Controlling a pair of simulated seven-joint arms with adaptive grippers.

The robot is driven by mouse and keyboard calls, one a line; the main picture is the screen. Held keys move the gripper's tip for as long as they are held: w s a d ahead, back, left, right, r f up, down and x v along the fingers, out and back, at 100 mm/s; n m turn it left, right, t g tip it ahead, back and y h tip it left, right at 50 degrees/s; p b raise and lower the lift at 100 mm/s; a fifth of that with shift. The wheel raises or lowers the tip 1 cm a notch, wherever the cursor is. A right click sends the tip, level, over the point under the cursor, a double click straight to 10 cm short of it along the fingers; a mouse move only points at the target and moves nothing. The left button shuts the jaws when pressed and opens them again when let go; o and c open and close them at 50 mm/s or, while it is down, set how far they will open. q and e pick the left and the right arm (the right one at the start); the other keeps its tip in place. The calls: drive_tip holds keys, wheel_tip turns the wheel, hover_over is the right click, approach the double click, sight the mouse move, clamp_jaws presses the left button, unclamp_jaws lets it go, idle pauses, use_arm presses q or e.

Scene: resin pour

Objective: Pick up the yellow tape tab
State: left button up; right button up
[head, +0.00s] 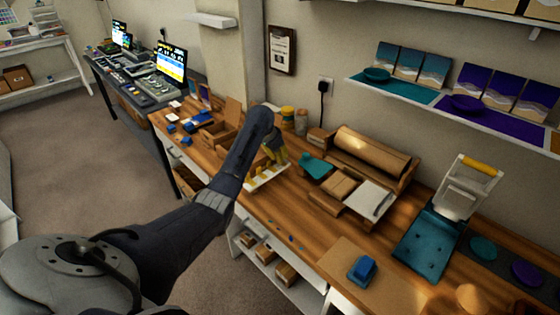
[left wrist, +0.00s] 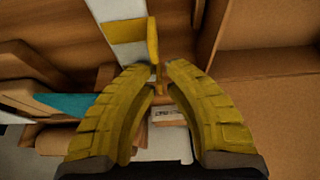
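A white strip (head: 268,178) with several yellow tape tabs lies on the wooden bench, just below my left gripper (head: 274,150) in the head view. In the left wrist view, one yellow tape tab (left wrist: 153,40) stands up just beyond the fingertips, and its lower end shows in the gap between them. Another yellow tab (left wrist: 124,30) lies across the white strip (left wrist: 112,10). My left gripper (left wrist: 158,68) has yellow ribbed fingers with a gap between the tips, and nothing is clearly pinched. In the head view my arm hides part of this area. My right gripper is not in view.
Cardboard boxes (head: 228,117) stand behind my left arm. To the right are a brown paper roll (head: 370,150), a teal press (head: 428,245) with a yellow handle, and a blue block (head: 362,269). The bench front between strip and block is mostly clear.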

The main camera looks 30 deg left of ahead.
use_arm(q)
clamp_jaws()
drive_tip(key=shift+r, duration=0.1)
wheel_tip(320, 180, up, 19)
drive_tip(key=shift+m, duration=0.6)
drive_tip(key=d+f, duration=0.3)
drive_tip(key=d, duration=0.2)
drive_tip(key=d+f, duration=0.4)
drive_tip(key=d, duration=0.1)
drive_tip(key=d+f, duration=0.4)
drive_tip(key=d, duration=0.1)
drive_tip(key=shift+s+f, duration=0.1)
drive_tip(key=shift+s, duration=0.05)
drive_tip(key=shift+n, duration=0.3)
drive_tip(key=d+f, duration=0.1)
drive_tip(key=d, duration=0.5)
drive_tip(key=d+f, duration=0.1)
drive_tip(key=d, duration=0.2)
drive_tip(key=shift+w+f, duration=0.35)
drive_tip(key=shift+w+d+r, duration=0.1)
drive_tip(key=shift+w, duration=0.15)
drive_tip(key=shift+w+f+n, duration=0.1)
drive_tip(key=shift+f+n, duration=0.2)
drive_tip(key=shift+f, duration=1.5)
